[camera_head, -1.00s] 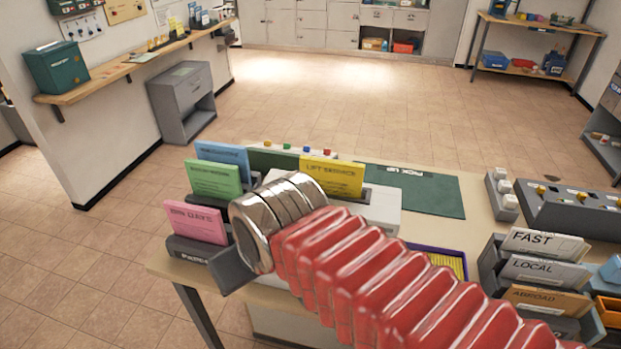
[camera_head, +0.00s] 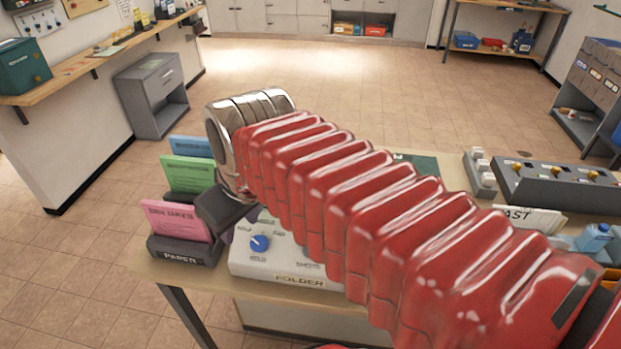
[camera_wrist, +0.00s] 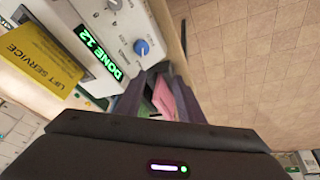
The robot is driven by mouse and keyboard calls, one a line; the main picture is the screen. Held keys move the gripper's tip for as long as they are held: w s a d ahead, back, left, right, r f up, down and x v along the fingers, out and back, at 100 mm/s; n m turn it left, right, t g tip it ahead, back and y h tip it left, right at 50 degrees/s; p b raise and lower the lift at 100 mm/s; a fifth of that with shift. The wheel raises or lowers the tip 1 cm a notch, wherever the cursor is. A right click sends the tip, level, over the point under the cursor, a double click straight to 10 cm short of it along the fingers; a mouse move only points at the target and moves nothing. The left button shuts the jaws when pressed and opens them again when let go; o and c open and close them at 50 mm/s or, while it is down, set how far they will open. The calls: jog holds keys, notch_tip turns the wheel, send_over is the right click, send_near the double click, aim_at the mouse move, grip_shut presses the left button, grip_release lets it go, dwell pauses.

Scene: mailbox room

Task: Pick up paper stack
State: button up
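Pink (camera_head: 176,220), green (camera_head: 188,173) and blue (camera_head: 190,146) paper stacks stand upright in a dark holder marked PAPER (camera_head: 178,250), at the left end of the table. A yellow LIFT SERVICE stack (camera_wrist: 38,62) shows in the wrist view by the folder machine; my arm hides it in the head view. My gripper (camera_head: 226,228) is just right of the paper holder, beside the folder machine. In the wrist view its two dark fingers (camera_wrist: 160,78) are apart, with pink and green paper visible between them. I cannot tell whether they touch any paper.
The white folder machine (camera_head: 285,262) has a blue knob and, in the wrist view, a green DONE 12 display (camera_wrist: 97,52). A grey switch panel (camera_head: 560,187) and a FAST tray (camera_head: 530,219) stand on the right. The floor beyond the table is clear.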

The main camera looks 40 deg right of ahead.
jog(key=w+d+r+n+g, duration=0.1)
jog(key=w+d+r+n, duration=0.1)
jog(key=d, duration=0.6)
jog(key=w+d+r+n+g, duration=0.1)
jog(key=w+d+r+n, duration=0.1)
jog(key=d, duration=0.6)
jog(key=w+d+r+n+g+y, duration=0.1)
jog(key=d+r, duration=0.3)
jog(key=d, duration=0.4)
jog(key=shift+w+d+r+n, duration=0.1)
jog(key=shift+w+r+n, duration=0.25)
jog(key=shift+n, duration=0.25)
jog(key=shift+w, duration=0.1)
jog(key=shift+f, duration=0.1)
jog(key=shift+g, duration=0.3)
jog(key=f, duration=0.7)
jog(key=shift+w+a+f, duration=0.25)
jog(key=shift+w+a, duration=0.1)
jog(key=shift+f, duration=0.5)
jog(key=shift+w, duration=0.1)
jog(key=f, duration=0.5)
jog(key=shift+w, duration=0.4)
